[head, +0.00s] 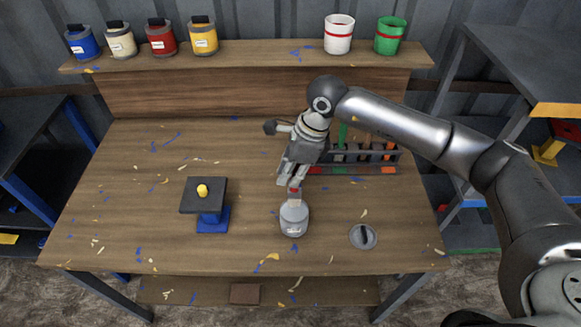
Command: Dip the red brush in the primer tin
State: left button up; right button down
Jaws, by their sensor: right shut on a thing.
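My right gripper (290,182) is shut on the red brush (294,190), of which only a small red part shows below the fingers. Its lower end is at the mouth of a grey tin with a pale label, the primer tin (294,219). I cannot tell whether the bristles are inside the tin or just above it. The tin stands upright near the table's front middle. A round grey lid (363,237) with a dark knob lies on the table to its right. My left gripper is not in view.
A dark block on a blue base (212,219) with a yellow knob stands left of the tin. Paint cans and two buckets, white (338,35) and green (390,36), line the back shelf.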

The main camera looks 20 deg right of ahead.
jog(key=shift+f, duration=0.6)
jog(key=shift+f+b, duration=0.85)
jog(key=shift+b, duration=0.2)
jog(key=shift+f+b, duration=0.9)
jog(key=shift+b, duration=0.1)
jog(key=shift+r+p, duration=0.7)
jog(key=shift+r, duration=1.25)
